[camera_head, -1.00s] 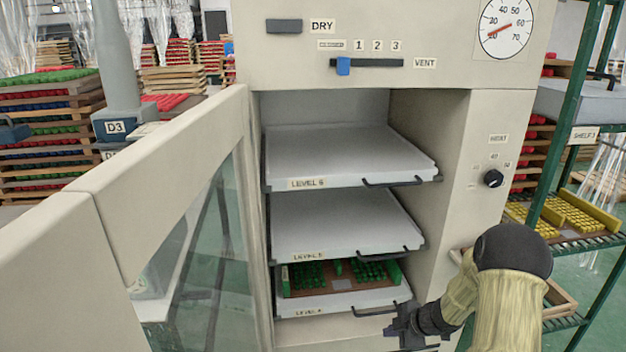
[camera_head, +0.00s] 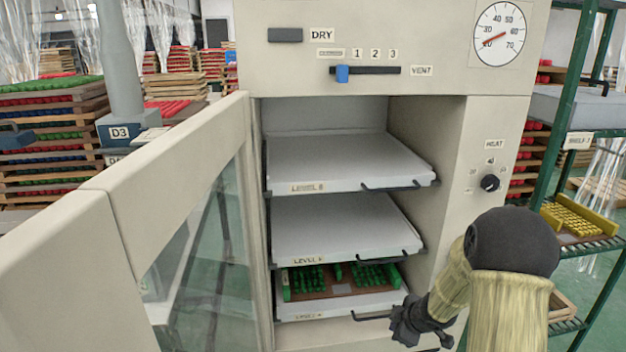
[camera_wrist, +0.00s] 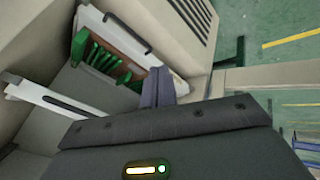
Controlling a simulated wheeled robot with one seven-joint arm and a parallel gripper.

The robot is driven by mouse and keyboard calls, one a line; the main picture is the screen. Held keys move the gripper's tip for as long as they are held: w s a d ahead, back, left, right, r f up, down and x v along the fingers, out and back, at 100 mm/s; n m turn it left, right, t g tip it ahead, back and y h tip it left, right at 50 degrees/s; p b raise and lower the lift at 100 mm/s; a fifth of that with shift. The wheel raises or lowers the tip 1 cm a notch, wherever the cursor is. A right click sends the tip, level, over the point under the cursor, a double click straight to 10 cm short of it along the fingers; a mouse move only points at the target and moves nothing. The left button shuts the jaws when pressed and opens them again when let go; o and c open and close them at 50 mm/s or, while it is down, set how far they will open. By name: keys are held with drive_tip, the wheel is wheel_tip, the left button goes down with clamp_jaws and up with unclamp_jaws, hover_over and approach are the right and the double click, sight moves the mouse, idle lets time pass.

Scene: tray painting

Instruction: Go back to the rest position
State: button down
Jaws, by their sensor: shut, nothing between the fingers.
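My gripper (camera_head: 407,322) is at the lower right of the head view, in front of the drying cabinet by the lowest visible shelf's handle. Its fingers are shut and empty; they also show in the wrist view (camera_wrist: 158,86). The cabinet (camera_head: 455,190) stands with its glass door (camera_head: 190,190) swung open to the left. On the lowest visible shelf (camera_head: 345,303) sits a brown tray (camera_head: 312,284) with green pieces. The same tray shows in the wrist view (camera_wrist: 120,47), beyond the fingers. I cannot tell whether the fingers touch the shelf handle.
The level 6 shelf (camera_head: 340,160) and level 5 shelf (camera_head: 335,225) are empty, with handles jutting forward. A green rack (camera_head: 562,120) with yellow pieces (camera_head: 580,218) stands at the right. Stacked trays (camera_head: 45,150) stand at the left.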

drive_tip(key=s+a+r+m+g+h, duration=0.1)
drive_tip(key=s+a+r+m, duration=0.2)
drive_tip(key=s, duration=0.4)
drive_tip(key=s+a+r+m+g, duration=0.1)
drive_tip(key=s+r+m, duration=0.3)
drive_tip(key=s+m, duration=0.3)
drive_tip(key=s+a+r+m+g+h, duration=0.1)
drive_tip(key=s+a+r+m+g, duration=0.15)
drive_tip(key=s, duration=0.55)
wheel_tip(320, 180, up, 18)
drive_tip(key=p, duration=1.7)
drive_tip(key=shift+s+d+m+t, duration=0.2)
drive_tip(key=shift+m+t, duration=0.25)
drive_tip(key=shift+d, duration=0.1)
